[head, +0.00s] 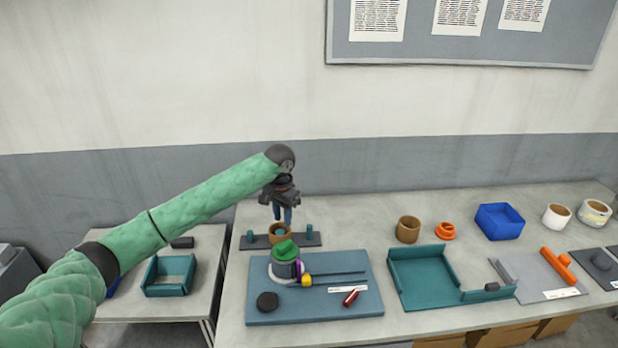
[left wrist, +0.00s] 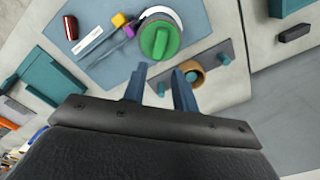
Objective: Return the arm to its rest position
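My left arm, in a green sleeve, reaches in from the left in the head view. My left gripper (head: 283,215) points down above a dark strip (head: 312,240) with teal pegs and a brown cup-like ring (head: 280,238). In the left wrist view its two blue fingers (left wrist: 160,90) are spread apart with nothing between them. The ring (left wrist: 192,74) lies just beyond the right finger; in the head view the fingertips are close above it, and whether they touch is unclear. My right gripper is not in view.
A blue-grey mat (head: 345,262) holds a reel stack topped by a green knob (head: 285,250), a black disc (head: 267,301) and a red item (head: 351,298). Right of it stand a teal tray (head: 398,292), brown cup (head: 408,229) and blue bin (head: 500,221). A side table (head: 205,260) is left.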

